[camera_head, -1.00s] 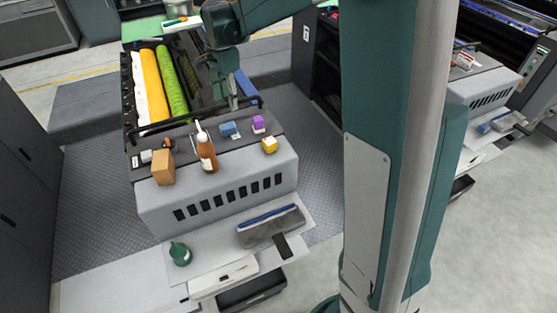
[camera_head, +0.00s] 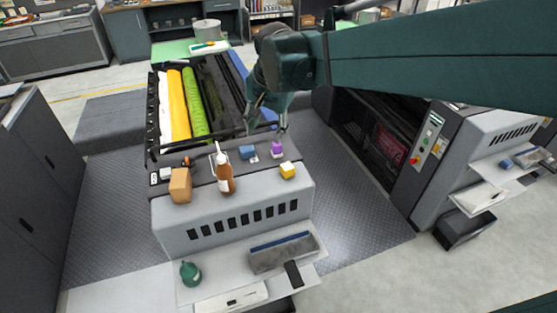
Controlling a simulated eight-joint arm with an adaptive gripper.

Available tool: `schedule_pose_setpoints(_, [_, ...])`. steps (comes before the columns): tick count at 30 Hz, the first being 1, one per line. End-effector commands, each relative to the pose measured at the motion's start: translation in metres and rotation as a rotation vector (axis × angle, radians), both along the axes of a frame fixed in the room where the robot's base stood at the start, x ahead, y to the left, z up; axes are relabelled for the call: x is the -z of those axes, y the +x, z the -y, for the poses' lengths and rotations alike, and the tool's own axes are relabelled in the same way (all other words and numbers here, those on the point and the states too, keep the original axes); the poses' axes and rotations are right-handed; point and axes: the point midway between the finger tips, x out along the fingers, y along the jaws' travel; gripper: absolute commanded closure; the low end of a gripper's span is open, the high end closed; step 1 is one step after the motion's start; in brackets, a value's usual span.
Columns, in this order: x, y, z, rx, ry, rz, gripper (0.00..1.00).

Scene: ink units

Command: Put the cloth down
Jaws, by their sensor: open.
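My gripper (camera_head: 266,128) is above the back edge of the grey unit top (camera_head: 205,207), near the small blocks. It is open, with its fingers pointing down, and I see nothing held between them. The gripper is well apart from the grey piece.
A blue block (camera_head: 247,152), a purple block (camera_head: 277,148) and a yellow block (camera_head: 287,170) sit on the unit top. A brown bottle (camera_head: 226,178) and a cardboard box (camera_head: 180,186) stand left of them. A green bottle (camera_head: 190,274) and a dark flat item (camera_head: 293,273) are on the lower shelf.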

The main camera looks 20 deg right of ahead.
Motion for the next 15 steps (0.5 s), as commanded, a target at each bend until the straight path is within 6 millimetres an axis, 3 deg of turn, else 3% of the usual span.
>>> schedule_pose_setpoints(15, [-0.004, -0.091, 0.005, -0.272, -0.106, 0.118, 0.55])
